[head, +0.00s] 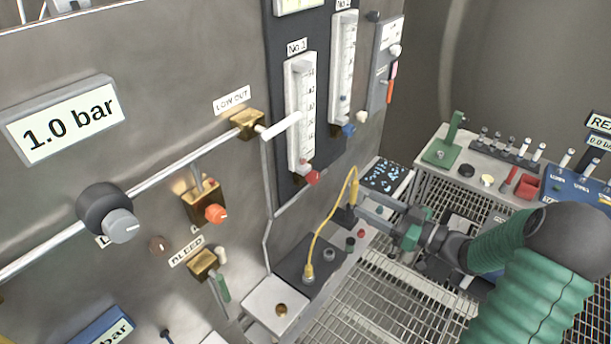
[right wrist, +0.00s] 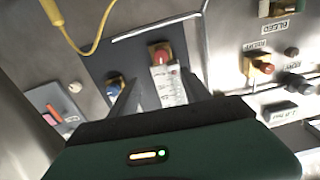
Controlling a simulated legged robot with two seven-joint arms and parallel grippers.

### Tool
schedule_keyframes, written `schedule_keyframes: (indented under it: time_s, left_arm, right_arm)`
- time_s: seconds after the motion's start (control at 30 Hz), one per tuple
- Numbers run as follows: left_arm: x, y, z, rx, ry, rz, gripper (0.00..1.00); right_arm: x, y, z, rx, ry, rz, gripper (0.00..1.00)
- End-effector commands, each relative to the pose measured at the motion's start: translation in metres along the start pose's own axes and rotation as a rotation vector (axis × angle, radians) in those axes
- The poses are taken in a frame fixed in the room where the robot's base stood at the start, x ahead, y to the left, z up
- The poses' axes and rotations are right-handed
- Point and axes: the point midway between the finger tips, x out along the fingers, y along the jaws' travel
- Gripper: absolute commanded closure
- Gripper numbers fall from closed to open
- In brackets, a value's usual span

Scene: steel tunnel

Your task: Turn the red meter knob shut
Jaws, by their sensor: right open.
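The red meter knob (head: 312,177) sits at the foot of the white No.1 flow meter (head: 301,110) on the dark panel. In the right wrist view the red knob (right wrist: 160,57) shows on its brass fitting, ahead of and between my finger tips. My right gripper (head: 361,204) is open and empty. In the head view it is right of and below the knob, apart from it, close to the yellow hose. Its two fingers also show in the right wrist view (right wrist: 158,88). My left gripper is not in view.
A blue knob (head: 348,130) is under the No.2 meter. An orange-red knob (head: 215,213) is on a brass valve left of the panel. A yellow hose (head: 322,232) arches over the bench below. A bench with a green stand (head: 441,152) is at the right.

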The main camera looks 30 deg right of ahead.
Motion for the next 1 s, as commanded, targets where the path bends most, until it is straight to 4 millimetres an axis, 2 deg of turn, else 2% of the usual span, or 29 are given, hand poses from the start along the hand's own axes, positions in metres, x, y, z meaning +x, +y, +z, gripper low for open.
schedule_keyframes:
  time_s: [0.3, 0.5, 0.7, 0.97, 1.0]
  left_arm:
    - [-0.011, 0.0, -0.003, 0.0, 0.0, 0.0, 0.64]
    - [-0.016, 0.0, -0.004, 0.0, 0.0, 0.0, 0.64]
    - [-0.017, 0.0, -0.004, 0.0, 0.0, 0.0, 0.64]
    - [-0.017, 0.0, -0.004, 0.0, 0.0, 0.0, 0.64]
    - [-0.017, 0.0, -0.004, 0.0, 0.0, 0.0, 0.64]
  right_arm:
    - [0.083, -0.004, -0.003, -0.002, 0.001, -0.006, 0.44]
    - [0.129, -0.003, -0.002, -0.002, 0.002, -0.005, 0.44]
    - [0.15, -0.002, -0.001, -0.004, 0.0, -0.003, 0.44]
    - [0.151, -0.002, -0.001, -0.004, 0.0, -0.002, 0.44]
    - [0.152, -0.002, -0.001, -0.005, 0.0, -0.002, 0.5]
